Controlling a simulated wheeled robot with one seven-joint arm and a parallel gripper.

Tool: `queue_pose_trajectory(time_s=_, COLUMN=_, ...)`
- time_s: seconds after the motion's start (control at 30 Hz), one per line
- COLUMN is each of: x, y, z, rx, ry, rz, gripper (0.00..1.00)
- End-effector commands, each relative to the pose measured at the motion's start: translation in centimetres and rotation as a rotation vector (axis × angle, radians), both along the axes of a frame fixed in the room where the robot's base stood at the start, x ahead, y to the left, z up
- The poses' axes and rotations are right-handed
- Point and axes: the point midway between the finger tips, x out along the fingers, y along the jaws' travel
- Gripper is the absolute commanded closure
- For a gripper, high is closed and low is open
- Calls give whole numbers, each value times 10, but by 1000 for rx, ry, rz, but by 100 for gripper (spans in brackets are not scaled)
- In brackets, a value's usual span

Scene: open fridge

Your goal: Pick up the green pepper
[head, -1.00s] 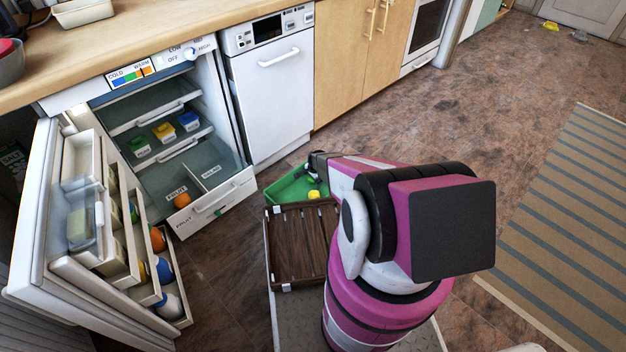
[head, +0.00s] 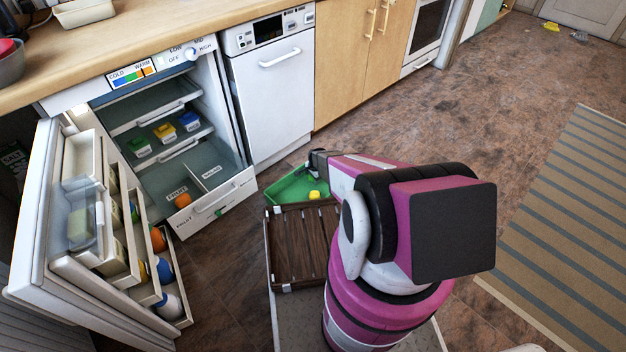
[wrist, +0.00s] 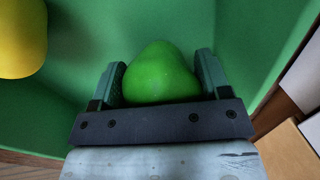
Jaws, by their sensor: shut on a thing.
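The green pepper (wrist: 160,74) shows in the wrist view between the two fingers of my gripper (wrist: 162,80). My gripper is shut on it, with a finger against each side. Behind it are the walls and floor of the green tray (wrist: 75,95). In the head view the green tray (head: 285,192) lies in front of the dark slatted wooden crate (head: 303,284). My gripper (head: 316,160) is at the tray's far edge there, and I cannot make out the pepper in that view.
A yellow object (head: 314,195) sits in the green tray; it also shows in the wrist view (wrist: 20,38). The open fridge drawer (head: 215,205) holds an orange item (head: 183,200). The fridge door (head: 85,235) stands open at left.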

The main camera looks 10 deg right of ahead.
Motion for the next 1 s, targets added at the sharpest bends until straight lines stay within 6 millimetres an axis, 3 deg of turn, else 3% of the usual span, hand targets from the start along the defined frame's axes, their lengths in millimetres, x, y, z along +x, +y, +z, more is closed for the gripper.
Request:
queue_pose_trajectory(time_s=0.13, x=-3, y=1, z=28, rx=0, ry=-2, rz=0, gripper=57)
queue_pose_trajectory(time_s=0.5, x=-57, y=54, z=70, rx=-1, ry=-2, rz=3, gripper=57)
queue_pose_trajectory(time_s=0.7, x=-74, y=73, z=85, rx=-1, ry=-2, rz=2, gripper=57)
queue_pose_trajectory(time_s=1.0, x=-82, y=83, z=91, rx=-1, ry=-1, rz=1, gripper=57)
